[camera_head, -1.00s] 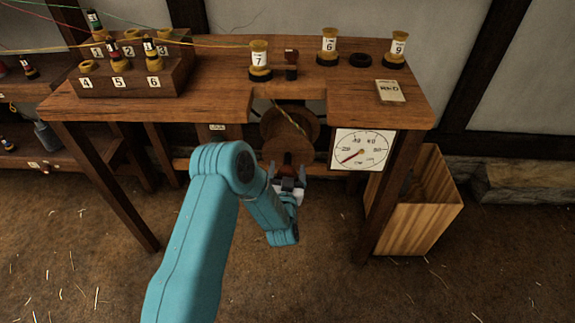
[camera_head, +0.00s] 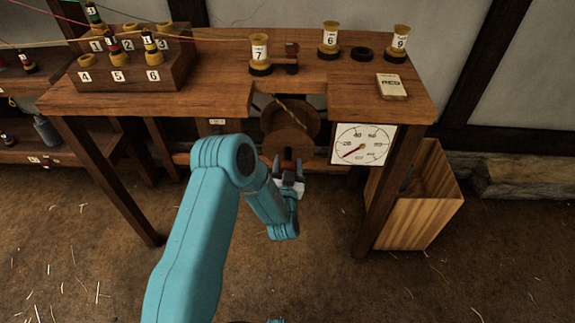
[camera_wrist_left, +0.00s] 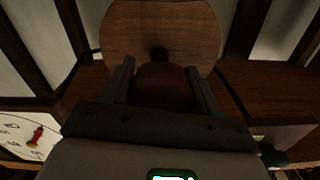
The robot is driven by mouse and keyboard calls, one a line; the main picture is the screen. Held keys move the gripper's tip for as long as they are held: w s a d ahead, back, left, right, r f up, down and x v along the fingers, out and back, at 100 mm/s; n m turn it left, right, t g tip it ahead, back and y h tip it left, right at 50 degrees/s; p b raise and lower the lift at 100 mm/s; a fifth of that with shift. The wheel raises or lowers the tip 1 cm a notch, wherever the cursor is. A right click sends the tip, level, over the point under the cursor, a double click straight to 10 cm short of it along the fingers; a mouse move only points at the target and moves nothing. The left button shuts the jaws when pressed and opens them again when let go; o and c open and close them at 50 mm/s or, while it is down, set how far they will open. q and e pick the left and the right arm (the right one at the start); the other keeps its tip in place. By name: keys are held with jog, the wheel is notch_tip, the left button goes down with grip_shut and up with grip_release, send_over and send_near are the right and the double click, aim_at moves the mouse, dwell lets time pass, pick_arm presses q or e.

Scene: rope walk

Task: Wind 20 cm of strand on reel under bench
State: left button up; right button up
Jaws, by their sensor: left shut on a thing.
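The wooden reel (camera_head: 290,122) hangs under the bench in its front cutout, with pale strand running down to it. In the left wrist view the reel's round flange (camera_wrist_left: 160,28) is straight ahead. My left gripper (camera_head: 288,165) is in front of the reel's lower part. Its fingers are shut on a brown rounded handle (camera_wrist_left: 165,88), one finger on each side. The dial (camera_head: 363,145) hangs right of the reel, its red needle pointing to the lower left. My right gripper is not in view.
The bench (camera_head: 215,75) carries a numbered bobbin rack (camera_head: 125,72), spool 7 (camera_head: 260,52), spool 6 (camera_head: 330,40), spool 9 (camera_head: 400,42), a black ring (camera_head: 362,54) and a labelled block (camera_head: 391,87). A wooden bin (camera_head: 415,205) stands at the right leg.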

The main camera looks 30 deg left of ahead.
pick_arm(q)
jog(key=m+b, duration=0.1)
jog(key=m, duration=0.2)
jog(key=shift+b, duration=0.4)
jog(key=m+b, duration=0.2)
jog(key=m, duration=0.3)
jog(key=shift+m, duration=0.4)
jog(key=m+b, duration=0.1)
jog(key=m, duration=0.3)
jog(key=shift+w+r+m+b, duration=0.1)
jog(key=shift+m+b, duration=0.2)
jog(key=shift+b, duration=0.05)
jog(key=m+b, duration=0.1)
jog(key=m, duration=0.8)
jog(key=shift+r+m, duration=0.1)
jog(key=shift+m, duration=0.8)
jog(key=shift+r+m+p, duration=0.1)
jog(key=shift+m+p, duration=0.85)
jog(key=shift+m, duration=0.15)
jog(key=shift+m+p, duration=0.7)
jog(key=shift+p, duration=0.25)
jog(key=shift+f+m+p, duration=0.2)
jog(key=shift+m+p, duration=0.1)
jog(key=shift+p, duration=0.05)
